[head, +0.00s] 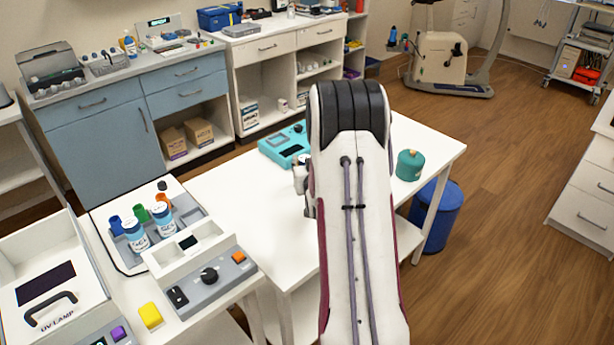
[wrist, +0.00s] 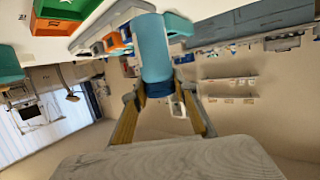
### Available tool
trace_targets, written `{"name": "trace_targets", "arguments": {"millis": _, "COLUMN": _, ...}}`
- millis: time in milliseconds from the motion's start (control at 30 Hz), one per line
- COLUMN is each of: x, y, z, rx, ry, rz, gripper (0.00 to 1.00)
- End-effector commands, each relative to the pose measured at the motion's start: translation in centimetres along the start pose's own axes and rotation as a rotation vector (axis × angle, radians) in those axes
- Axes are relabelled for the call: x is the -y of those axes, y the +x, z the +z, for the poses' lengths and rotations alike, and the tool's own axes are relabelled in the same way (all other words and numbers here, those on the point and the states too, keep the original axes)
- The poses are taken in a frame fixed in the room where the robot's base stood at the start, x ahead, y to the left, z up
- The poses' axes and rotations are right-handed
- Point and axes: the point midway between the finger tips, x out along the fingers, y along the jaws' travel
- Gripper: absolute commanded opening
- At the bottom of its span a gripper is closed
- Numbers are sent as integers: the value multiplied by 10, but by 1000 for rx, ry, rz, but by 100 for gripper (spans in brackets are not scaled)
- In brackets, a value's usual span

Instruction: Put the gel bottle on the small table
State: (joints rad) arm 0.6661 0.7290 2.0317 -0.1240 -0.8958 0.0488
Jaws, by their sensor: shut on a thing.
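My gripper (wrist: 160,90) is shut on a light-blue cylindrical bottle (wrist: 156,48) with a dark blue end between the fingers. I cannot read a label on it, so I cannot tell for sure that it is the gel bottle. In the head view my arm hides the held bottle and most of the gripper. Two white-and-blue bottles with lettering that looks like GEL, a left one (head: 135,236) and a right one (head: 163,218), stand upright in a tray at the left. A white table (head: 235,205), perhaps the small table, stands in the middle under my arm.
A teal device (head: 284,146) and a green jar (head: 409,165) stand on the white table. A grey control box (head: 208,279), a yellow block (head: 150,315) and a UV lamp case (head: 48,285) are at the left. A blue bin (head: 437,215) stands on the floor beside the table.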

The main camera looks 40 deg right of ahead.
Motion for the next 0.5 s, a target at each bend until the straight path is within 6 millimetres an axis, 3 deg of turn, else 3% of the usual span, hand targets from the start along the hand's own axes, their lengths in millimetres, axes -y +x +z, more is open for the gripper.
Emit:
{"name": "trace_targets", "arguments": {"millis": 200, "x": 0, "y": 6, "z": 17, "rx": -1, "ry": 1, "rz": 0, "gripper": 4}}
{"name": "trace_targets", "arguments": {"millis": 500, "x": 0, "y": 6, "z": 20, "rx": -2, "ry": 0, "rz": 0, "gripper": 4}}
